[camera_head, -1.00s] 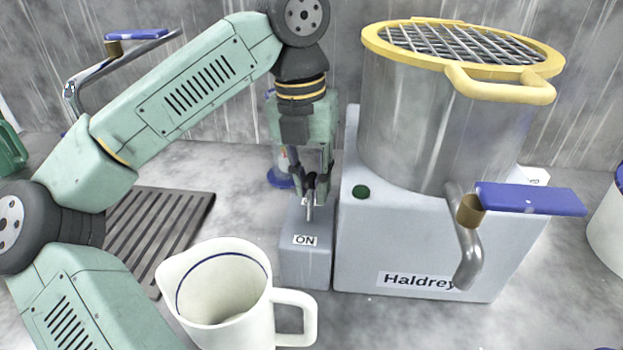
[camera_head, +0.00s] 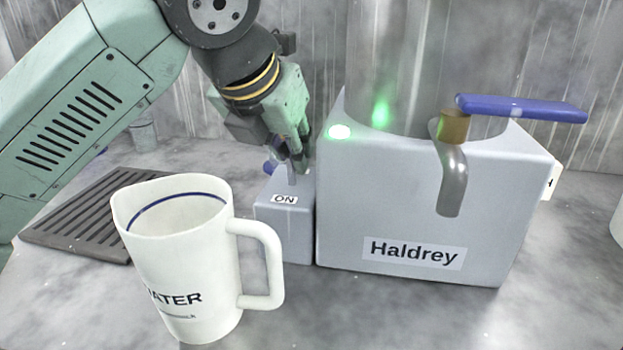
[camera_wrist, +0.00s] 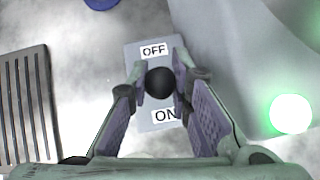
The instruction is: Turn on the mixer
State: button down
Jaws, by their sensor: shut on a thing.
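The mixer (camera_head: 400,205) is a grey block marked Haldrey with a steel vessel (camera_head: 395,70) on top. Its round indicator (camera_head: 339,132) glows bright green, and it also shows lit in the wrist view (camera_wrist: 291,114). To its left stands a small grey switch box (camera_head: 285,235) with a lever. In the wrist view the lever's black knob (camera_wrist: 160,82) is between my fingertips, between the OFF label (camera_wrist: 154,50) and the ON label (camera_wrist: 165,116). My gripper (camera_head: 291,158) is shut on the lever. The fingers partly hide the lever in the head view.
A white jug (camera_head: 180,265) marked WATER stands in front and left of the switch box. A slatted grey drain panel (camera_head: 85,225) lies at left. A tap with a blue handle (camera_head: 525,108) sticks out from the vessel. The counter front right is clear.

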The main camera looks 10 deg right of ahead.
jog(key=b, duration=0.1)
jog(key=s+t+b, duration=0.1)
jog(key=b, duration=0.1)
jog(key=shift+a+f+t+h, duration=0.25)
jog(key=shift+f+t+h, duration=0.05)
jog(key=shift+f, duration=0.05)
jog(key=shift+s+r+t+h+b, duration=0.15)
jog(key=shift+t+h+b, duration=0.2)
jog(key=shift+b, duration=0.55)
jog(key=shift+a, duration=0.1)
jog(key=c, duration=1.4)
grip_release()
jog(key=shift+c, duration=0.2)
jog(key=shift+s, duration=0.1)
jog(key=v, duration=1.2)
